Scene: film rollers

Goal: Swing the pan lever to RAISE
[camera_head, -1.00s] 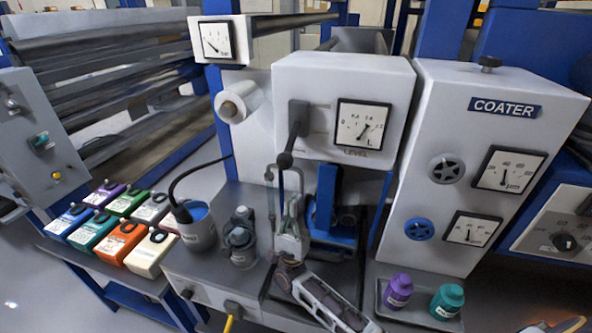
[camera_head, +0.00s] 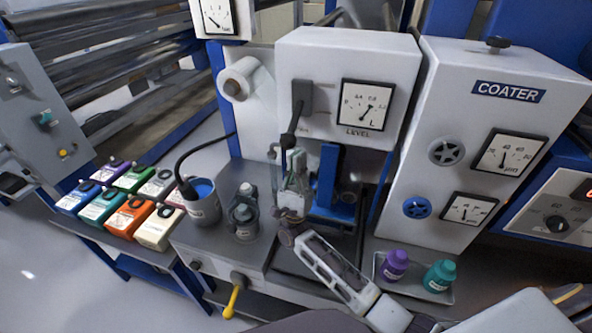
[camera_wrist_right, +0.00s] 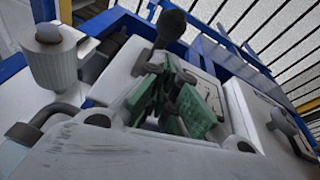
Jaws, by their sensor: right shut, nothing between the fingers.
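The pan lever appears to be the dark lever (camera_head: 295,118) on the front of the white LEVEL box (camera_head: 325,48). It hangs down, tilted slightly left, with a round black knob at its lower end. The knob (camera_wrist_right: 172,24) also shows in the right wrist view, just beyond the fingers. My right gripper (camera_head: 298,158) is shut and empty, just below and slightly right of the knob. Its green-padded fingers (camera_wrist_right: 170,85) show in the right wrist view; I cannot tell whether they touch the lever. Lettering beside the lever is too small to read. My left gripper is out of view.
A grey pot (camera_head: 203,208) with a black hose and a grey bottle (camera_head: 243,218) stand left of my gripper. The COATER cabinet (camera_head: 465,120) stands at the right. Purple (camera_head: 396,264) and teal (camera_head: 440,275) bottles sit on a tray. A yellow-handled lever (camera_head: 232,302) hangs at the bench front.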

